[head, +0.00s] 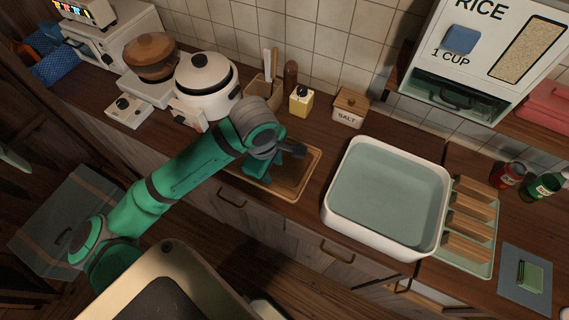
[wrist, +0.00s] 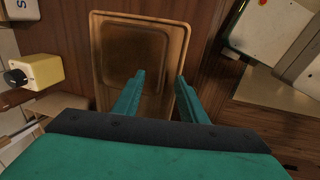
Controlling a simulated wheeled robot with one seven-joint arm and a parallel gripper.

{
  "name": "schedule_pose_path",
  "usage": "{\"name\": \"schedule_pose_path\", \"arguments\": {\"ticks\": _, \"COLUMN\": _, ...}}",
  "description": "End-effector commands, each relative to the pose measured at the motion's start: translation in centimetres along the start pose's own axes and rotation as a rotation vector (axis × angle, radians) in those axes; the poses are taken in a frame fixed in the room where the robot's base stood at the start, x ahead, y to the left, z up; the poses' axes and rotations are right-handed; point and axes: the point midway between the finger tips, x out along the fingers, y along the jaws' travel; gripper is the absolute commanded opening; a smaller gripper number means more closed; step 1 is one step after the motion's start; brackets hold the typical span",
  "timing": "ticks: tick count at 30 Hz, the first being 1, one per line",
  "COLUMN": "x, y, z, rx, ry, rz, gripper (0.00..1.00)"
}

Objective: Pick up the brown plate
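The brown plate (wrist: 132,50) is a dark, rounded square lying flat inside a shallow wooden tray (wrist: 182,45) in the wrist view. In the head view, the tray (head: 304,178) sits on the counter left of the white basin, and my arm hides much of the plate. My gripper (wrist: 160,77) is open, its two teal fingers apart with nothing between them. It is over the tray, near the plate's lower right corner in the wrist view. In the head view my gripper (head: 283,166) points down at the tray. I cannot tell whether the fingers touch anything.
A white basin (head: 333,210) stands right of the tray. A white pot (head: 205,78) stands back left. A rice dispenser (head: 490,50) overhangs the back right.

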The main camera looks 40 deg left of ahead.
Motion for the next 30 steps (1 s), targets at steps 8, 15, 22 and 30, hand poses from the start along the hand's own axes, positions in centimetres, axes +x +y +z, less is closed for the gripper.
{"name": "schedule_pose_path", "arguments": {"ticks": 8, "x": 2.2, "y": -0.2, "z": 0.0, "rx": 0.000, "ry": 0.000, "rz": -0.001, "gripper": 0.38}}
{"name": "schedule_pose_path", "arguments": {"ticks": 15, "x": 5.3, "y": -0.3, "z": 0.1, "rx": -0.001, "ry": -0.001, "rz": 0.001, "gripper": 0.38}}
{"name": "schedule_pose_path", "arguments": {"ticks": 22, "x": 5.8, "y": -0.3, "z": 0.1, "rx": -0.001, "ry": -0.001, "rz": 0.000, "gripper": 0.38}}
{"name": "schedule_pose_path", "arguments": {"ticks": 30, "x": 5.8, "y": -0.3, "z": 0.2, "rx": 0.000, "ry": -0.002, "rz": -0.001, "gripper": 0.00}}
